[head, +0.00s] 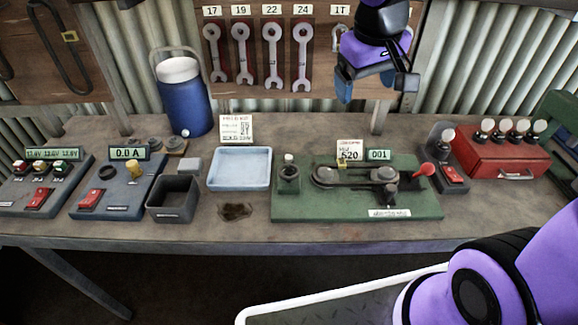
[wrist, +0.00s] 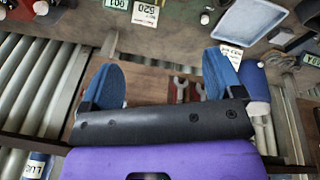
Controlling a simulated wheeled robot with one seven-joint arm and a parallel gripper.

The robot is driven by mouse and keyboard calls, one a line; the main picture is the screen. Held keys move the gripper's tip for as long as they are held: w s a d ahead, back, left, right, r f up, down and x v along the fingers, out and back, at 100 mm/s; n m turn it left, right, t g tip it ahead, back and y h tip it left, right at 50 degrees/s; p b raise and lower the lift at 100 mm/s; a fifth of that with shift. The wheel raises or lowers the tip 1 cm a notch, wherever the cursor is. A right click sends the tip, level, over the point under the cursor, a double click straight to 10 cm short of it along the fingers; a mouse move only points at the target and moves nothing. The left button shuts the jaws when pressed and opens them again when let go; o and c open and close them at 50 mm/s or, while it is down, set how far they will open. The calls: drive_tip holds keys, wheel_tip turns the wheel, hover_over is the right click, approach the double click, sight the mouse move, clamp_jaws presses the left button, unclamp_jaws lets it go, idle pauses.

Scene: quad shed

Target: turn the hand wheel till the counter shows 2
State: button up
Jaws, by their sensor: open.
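The green base plate (head: 300,208) on the bench carries a grey mechanism (head: 350,178) with rounded dark parts and a red knob (head: 425,170) at its right end. I cannot clearly tell which part is the hand wheel. The green counter (head: 378,155) behind the mechanism reads 001. The counter (wrist: 115,4) also shows upside down at the top of the wrist view. My gripper (head: 374,86) hangs above and behind the plate, in front of the wall. It is open and empty, its blue fingers apart in the wrist view (wrist: 164,82), touching nothing.
A card (head: 349,150) reading 520 stands beside the counter. A red box (head: 500,155) with several bulbs and a small red-switch unit (head: 452,175) stand to the right. A pale blue tray (head: 240,182), a dark bin (head: 172,212) and a blue jug (head: 185,108) are left. Wrenches (head: 272,55) hang behind.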

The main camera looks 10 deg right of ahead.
drive_tip(key=w+a+f+n+g, duration=0.1)
drive_tip(key=w+a+f, duration=0.45)
drive_tip(key=f, duration=0.25)
drive_tip(key=n+g+y, duration=0.1)
drive_tip(key=n+g, duration=0.1)
approach(289, 170)
wheel_tip(289, 170, down, 9)
drive_tip(key=shift+s, duration=0.15)
drive_tip(key=shift+d, duration=0.1)
drive_tip(key=c, duration=0.9)
